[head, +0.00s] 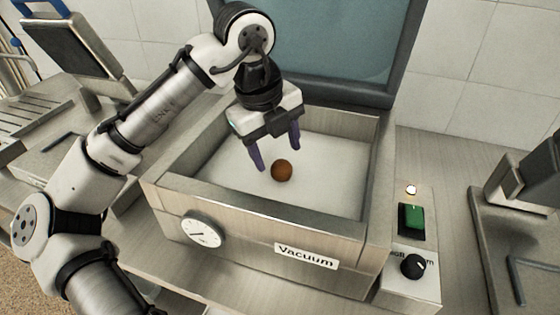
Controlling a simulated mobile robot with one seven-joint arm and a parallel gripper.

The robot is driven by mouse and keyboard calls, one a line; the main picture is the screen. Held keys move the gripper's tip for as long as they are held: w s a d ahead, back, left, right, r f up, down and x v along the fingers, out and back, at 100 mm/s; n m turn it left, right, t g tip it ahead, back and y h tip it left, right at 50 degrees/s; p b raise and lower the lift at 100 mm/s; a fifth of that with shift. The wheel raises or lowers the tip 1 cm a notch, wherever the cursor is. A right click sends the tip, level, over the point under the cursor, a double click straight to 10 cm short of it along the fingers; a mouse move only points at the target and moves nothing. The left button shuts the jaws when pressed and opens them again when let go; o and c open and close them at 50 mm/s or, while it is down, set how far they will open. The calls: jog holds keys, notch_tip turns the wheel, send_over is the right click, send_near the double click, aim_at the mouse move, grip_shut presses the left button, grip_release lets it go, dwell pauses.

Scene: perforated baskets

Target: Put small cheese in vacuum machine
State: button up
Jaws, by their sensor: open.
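The vacuum machine (225,254) is a steel box with a "Vacuum" label on its front wall. Its lid (330,45) stands raised at the back. A small round brown thing, which looks like the small cheese (282,170), lies on the white floor inside the machine. My gripper (276,156) points down over the open chamber. Its two purple fingers are apart, with the cheese just below and between them in the picture. I cannot tell the exact height of the fingertips above the floor.
A gauge (203,231) sits on the machine's front. A control box with a green switch (411,220) and a black knob (413,266) is at its right. Other steel machines stand at the left (80,45) and right (510,235). The tiled wall is behind.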

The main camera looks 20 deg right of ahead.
jog(key=v, duration=0.7)
jog(key=shift+r, duration=0.3)
